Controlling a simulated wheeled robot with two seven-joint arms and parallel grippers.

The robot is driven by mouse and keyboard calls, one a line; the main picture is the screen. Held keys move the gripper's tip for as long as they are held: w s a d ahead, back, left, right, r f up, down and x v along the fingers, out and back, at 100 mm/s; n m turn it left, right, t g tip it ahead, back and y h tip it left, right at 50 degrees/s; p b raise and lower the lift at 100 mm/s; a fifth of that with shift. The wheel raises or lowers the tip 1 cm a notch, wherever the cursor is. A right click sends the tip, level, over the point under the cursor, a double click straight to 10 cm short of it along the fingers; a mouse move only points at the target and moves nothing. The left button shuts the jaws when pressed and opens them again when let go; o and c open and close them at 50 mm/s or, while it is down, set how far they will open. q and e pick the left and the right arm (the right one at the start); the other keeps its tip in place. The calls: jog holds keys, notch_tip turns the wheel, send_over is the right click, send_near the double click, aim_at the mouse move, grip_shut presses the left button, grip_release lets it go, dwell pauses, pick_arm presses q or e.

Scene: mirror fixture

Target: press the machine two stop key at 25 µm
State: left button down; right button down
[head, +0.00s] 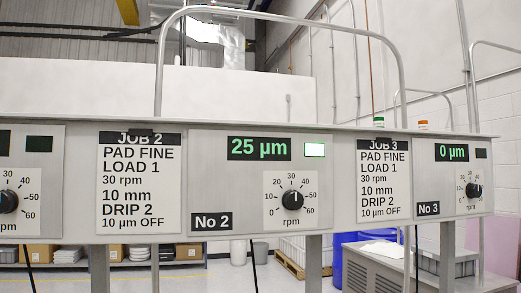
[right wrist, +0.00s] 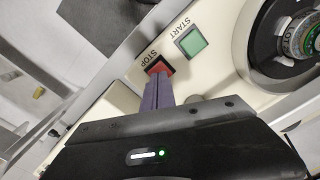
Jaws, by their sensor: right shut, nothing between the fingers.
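The machine two panel, marked No 2 (head: 212,221), shows 25 µm in green on its display (head: 259,148) in the head view. The lamp (head: 315,150) beside the display is lit. In the right wrist view the red STOP key (right wrist: 157,66) sits on a cream surface. My right gripper (right wrist: 158,78) is shut and empty, its fingertips at the lower edge of the STOP key and covering part of it. I cannot tell whether they touch it. The green START key (right wrist: 193,42) is beside the STOP key. My left gripper is in neither view.
A round dial-like part (right wrist: 297,40) is at the upper right of the right wrist view. In the head view, the JOB 2 card (head: 139,183) and JOB 3 card (head: 384,182) flank the panel. The No 3 display (head: 452,153) reads 0 µm.

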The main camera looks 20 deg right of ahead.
jog(key=shift+f, duration=0.1)
jog(key=shift+f+b, duration=0.85)
jog(key=shift+f, duration=0.15)
notch_tip(320, 180, up, 6)
jog(key=p, duration=0.5)
jog(key=shift+r, duration=0.2)
